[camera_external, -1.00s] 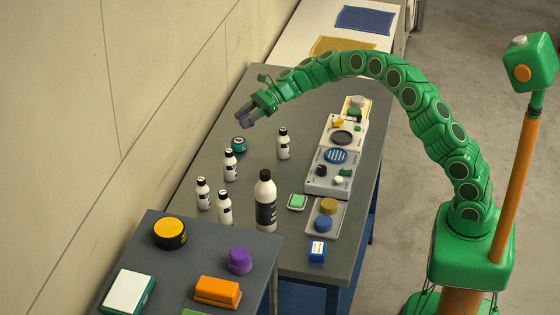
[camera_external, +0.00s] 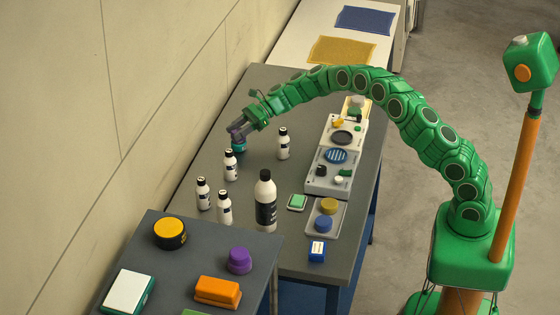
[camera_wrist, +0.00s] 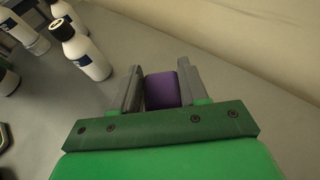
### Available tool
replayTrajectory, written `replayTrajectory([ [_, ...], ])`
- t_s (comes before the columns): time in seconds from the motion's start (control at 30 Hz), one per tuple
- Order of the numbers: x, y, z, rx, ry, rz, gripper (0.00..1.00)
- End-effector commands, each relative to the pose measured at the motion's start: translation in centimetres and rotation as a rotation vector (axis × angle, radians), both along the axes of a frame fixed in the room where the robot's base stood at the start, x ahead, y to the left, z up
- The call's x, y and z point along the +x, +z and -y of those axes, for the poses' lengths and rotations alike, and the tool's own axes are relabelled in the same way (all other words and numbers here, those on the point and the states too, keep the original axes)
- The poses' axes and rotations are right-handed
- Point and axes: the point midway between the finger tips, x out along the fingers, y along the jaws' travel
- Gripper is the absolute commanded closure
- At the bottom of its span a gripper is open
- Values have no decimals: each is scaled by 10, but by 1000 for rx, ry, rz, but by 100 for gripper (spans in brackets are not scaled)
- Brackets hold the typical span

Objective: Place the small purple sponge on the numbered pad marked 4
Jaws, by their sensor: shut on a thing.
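My gripper (camera_external: 236,133) is over the left side of the long grey table, low above a small teal round thing that it partly hides. In the wrist view my gripper (camera_wrist: 155,88) is shut on the small purple sponge (camera_wrist: 162,89), which sits between the two grey fingers. In the external view the fingers mostly hide the sponge. I cannot make out a pad marked 4 in either view.
Several white bottles, one of them nearest (camera_external: 230,165), stand close to my gripper. A taller bottle (camera_external: 265,205) stands nearer the front. White panels (camera_external: 325,185) with round discs line the right side. A wall runs along the left.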

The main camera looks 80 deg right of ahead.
Motion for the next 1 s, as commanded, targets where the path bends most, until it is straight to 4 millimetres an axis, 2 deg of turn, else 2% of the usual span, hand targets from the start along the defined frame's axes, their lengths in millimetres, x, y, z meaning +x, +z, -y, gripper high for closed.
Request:
replayTrajectory([
  [0.4, 0, -6, 0, 0, 0, 0, 85],
  [0.43, 0, -6, 0, 0, 0, 0, 53],
  [0.57, 0, -6, 0, 0, 0, 0, 34],
  [0.6, 0, -6, 0, 0, 0, 0, 31],
  [1.0, -3, 0, 4, 0, -1, 0, 31],
])
